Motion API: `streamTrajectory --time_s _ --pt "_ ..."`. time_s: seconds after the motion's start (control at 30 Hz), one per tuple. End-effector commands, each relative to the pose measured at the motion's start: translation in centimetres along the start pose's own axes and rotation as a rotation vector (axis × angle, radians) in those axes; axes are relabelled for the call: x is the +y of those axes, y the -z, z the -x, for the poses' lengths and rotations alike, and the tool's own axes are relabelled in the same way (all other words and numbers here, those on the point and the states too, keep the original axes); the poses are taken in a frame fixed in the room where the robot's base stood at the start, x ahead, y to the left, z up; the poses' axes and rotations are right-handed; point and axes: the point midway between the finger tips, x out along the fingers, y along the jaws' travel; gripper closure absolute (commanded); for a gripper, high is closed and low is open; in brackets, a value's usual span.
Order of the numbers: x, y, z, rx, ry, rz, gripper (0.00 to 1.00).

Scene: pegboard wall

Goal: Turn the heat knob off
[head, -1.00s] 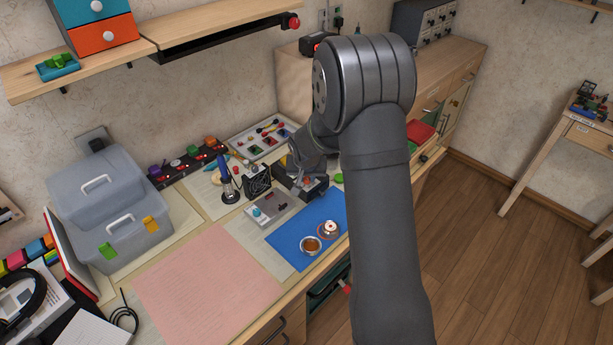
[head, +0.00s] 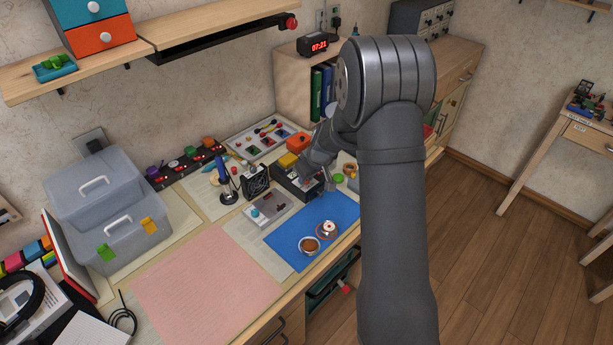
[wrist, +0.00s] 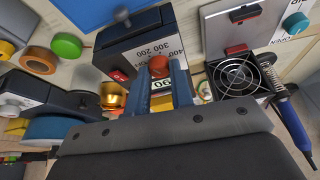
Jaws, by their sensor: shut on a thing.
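The heat knob (wrist: 158,65) is a red-orange cap at the front of a black box (wrist: 130,40) with a dial scale marked 200, 300 and 400 in the wrist view. My gripper (wrist: 160,76) has its two blue-grey fingers on either side of the knob, shut on it. A white label with digits shows between the fingers. The fingers and box face hide much of the knob and its pointer. In the head view the black box (head: 284,180) stands behind the blue mat, and my wrist covers its right part.
A fan unit (wrist: 235,78) and a blue soldering iron (wrist: 291,125) stand close to the right in the wrist view. Green and orange round pieces (wrist: 67,46) lie to the left. The blue mat (head: 290,245) holds two small round items.

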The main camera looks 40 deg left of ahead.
Motion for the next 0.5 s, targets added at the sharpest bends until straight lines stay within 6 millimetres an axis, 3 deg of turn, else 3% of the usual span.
streamTrajectory --time_s 0.5 --pt "0.51 0.07 -0.06 -0.001 0.185 0.446 1.00"
